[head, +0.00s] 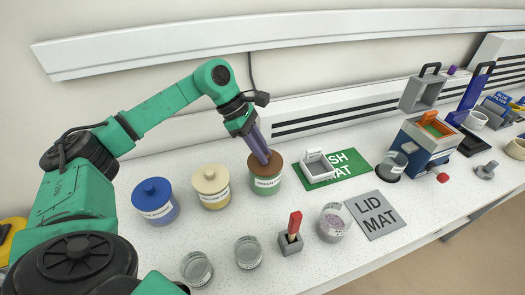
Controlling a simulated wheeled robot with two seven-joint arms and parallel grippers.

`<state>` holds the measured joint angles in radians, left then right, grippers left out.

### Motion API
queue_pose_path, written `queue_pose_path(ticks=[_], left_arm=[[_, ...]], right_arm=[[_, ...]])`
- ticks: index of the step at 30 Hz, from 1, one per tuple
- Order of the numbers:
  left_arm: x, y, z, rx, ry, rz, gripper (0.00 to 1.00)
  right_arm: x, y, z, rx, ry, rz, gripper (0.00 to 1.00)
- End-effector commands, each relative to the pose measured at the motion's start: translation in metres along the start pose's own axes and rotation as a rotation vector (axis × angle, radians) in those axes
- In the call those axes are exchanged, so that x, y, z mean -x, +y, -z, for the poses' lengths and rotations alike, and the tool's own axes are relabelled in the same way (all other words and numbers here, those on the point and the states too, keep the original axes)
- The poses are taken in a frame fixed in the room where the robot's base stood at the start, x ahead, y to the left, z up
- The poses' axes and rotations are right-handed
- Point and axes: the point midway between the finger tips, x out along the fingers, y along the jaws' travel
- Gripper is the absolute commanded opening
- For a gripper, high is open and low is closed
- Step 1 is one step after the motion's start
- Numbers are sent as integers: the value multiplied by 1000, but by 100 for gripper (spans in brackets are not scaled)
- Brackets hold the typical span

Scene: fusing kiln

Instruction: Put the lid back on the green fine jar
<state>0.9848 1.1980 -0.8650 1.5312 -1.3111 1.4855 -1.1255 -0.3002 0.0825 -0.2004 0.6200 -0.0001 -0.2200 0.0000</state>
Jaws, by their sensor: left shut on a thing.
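The green fine jar (266,185) stands on the white counter, to the right of the cream-lidded jar. Its label is only partly legible. A brown lid (272,167) sits over the jar's mouth and looks level; I cannot tell whether it is fully seated. My left gripper (262,157) reaches down from above and is shut on the lid at its top. The fingers hide the lid's knob. The grey lid mat (377,215) is bare. My right gripper is not in view.
Blue (155,202) and cream (211,187) lidded jars stand close on the left. In front are glass cups (197,268), a small block holding a red-handled tool (291,240), and a speckled jar (334,222). A green mat (345,168) carries a white tray on the right.

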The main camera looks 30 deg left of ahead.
Motion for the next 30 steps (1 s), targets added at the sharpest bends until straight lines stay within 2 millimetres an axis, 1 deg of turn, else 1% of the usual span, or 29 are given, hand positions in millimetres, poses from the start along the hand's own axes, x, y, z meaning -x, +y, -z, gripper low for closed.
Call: queue_pose_path(ticks=[11, 19, 30], left_arm=[[0, 0, 0, 0, -1, 0, 0], [-3, 0, 2, 0, -1, -1, 0], [-2, 0, 1, 0, -1, 0, 0]], right_arm=[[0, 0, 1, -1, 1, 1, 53], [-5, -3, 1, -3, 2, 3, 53], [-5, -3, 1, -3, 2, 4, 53]])
